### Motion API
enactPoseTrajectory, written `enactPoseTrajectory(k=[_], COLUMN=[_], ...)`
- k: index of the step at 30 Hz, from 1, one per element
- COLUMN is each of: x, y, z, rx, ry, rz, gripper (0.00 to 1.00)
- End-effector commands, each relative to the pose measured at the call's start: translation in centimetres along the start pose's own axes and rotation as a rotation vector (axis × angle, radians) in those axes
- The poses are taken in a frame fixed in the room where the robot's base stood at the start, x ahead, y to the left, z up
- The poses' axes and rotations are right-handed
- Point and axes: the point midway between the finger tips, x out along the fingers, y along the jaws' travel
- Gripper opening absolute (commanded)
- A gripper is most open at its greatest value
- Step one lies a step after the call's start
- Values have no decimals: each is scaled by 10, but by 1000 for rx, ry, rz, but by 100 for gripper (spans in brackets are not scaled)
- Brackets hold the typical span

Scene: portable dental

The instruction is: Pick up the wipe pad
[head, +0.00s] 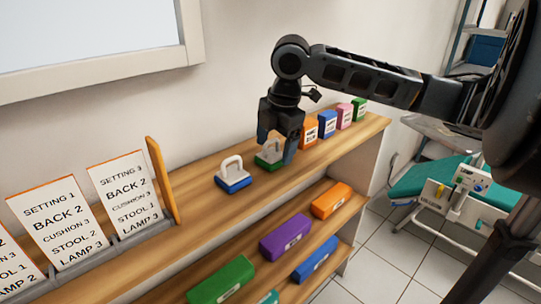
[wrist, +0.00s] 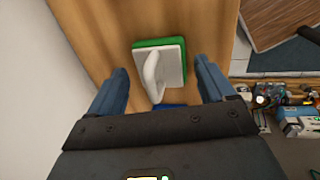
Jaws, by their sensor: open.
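Two handled pads stand on the top shelf board: a green-based pad (head: 269,161) with a white top and handle, and a blue-based pad (head: 234,180) to its left. Either looks like a wipe pad; no label tells which. My gripper (head: 276,150) is open and points down over the green-based pad, fingers on either side of its handle. In the wrist view, the green-based pad (wrist: 172,62) shows between and slightly beyond the blue fingertips, apart from both. The blue-based pad (wrist: 168,106) is mostly hidden behind my gripper's body.
Several coloured boxes (head: 327,124) stand to the right on the top board (head: 205,207). An orange upright divider (head: 161,180) and printed cards (head: 126,194) stand at left. The lower shelf holds coloured boxes (head: 286,237). A wall is behind.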

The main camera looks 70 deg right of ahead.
Motion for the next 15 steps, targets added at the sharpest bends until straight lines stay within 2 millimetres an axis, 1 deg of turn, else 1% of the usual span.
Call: enactPoseTrajectory(k=[1,4,12,15], x=[6,14,17,17], y=[0,0,0,0], z=[0,0,0,0], rx=[1,0,0,0], ry=[1,1,1,1], rz=[-2,0,1,1], gripper=[82,82,82,73])
